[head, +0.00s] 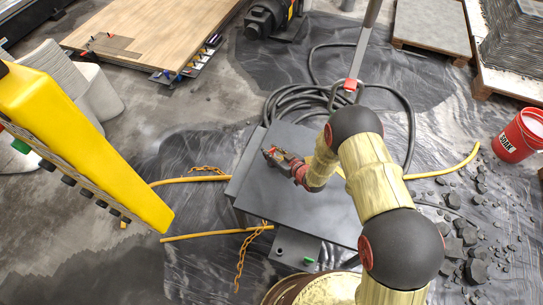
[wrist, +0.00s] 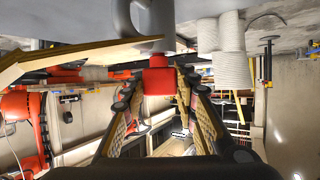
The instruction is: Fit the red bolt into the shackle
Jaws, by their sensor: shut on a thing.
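The red bolt (wrist: 158,80) shows in the wrist view between the two fingers of my gripper (wrist: 160,90), which is shut on it. Its narrower red end points up in the picture to the grey shackle (wrist: 162,22), a rounded metal loop. The bolt's end meets or overlaps the shackle's lower edge; I cannot tell whether it is in the hole. In the head view my gripper (head: 285,160) is low over the dark grey table, with a small red spot at its tip. The shackle and bolt are too small to tell apart there.
The dark grey table (head: 325,215) has bare top around my gripper. Orange chains (head: 240,262) hang at its edge. A yellow beam (head: 80,140) is at the left. Black hose (head: 290,100) coils behind. A red bucket (head: 518,135) and rubble (head: 465,240) are at the right.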

